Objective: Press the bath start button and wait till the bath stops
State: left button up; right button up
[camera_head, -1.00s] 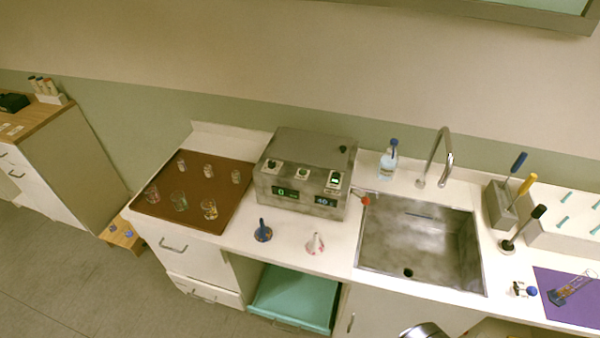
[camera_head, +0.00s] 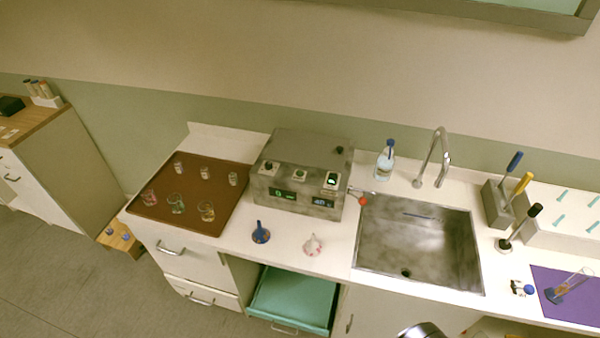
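The bath is a grey metal box (camera_head: 303,172) at the back of the white counter, left of the sink. Its sloped front carries three buttons: a left one (camera_head: 268,165), a middle one (camera_head: 299,174) with a green face, and a right one (camera_head: 331,181) with a lit green mark. Below them are a dark display with green digits (camera_head: 283,194) and one with pale blue digits (camera_head: 322,202). The digits are too small to read surely, and I cannot tell which button is the start.
A brown tray (camera_head: 228,215) with several glasses lies left of the bath. A blue funnel (camera_head: 261,233) and a pinkish-white one (camera_head: 313,245) stand in front. A red-tipped thing (camera_head: 362,201) lies by the sink (camera_head: 420,250). A bottle (camera_head: 385,162) and faucet (camera_head: 440,150) stand behind.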

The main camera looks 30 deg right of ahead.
grip_shut()
dwell(1.4)
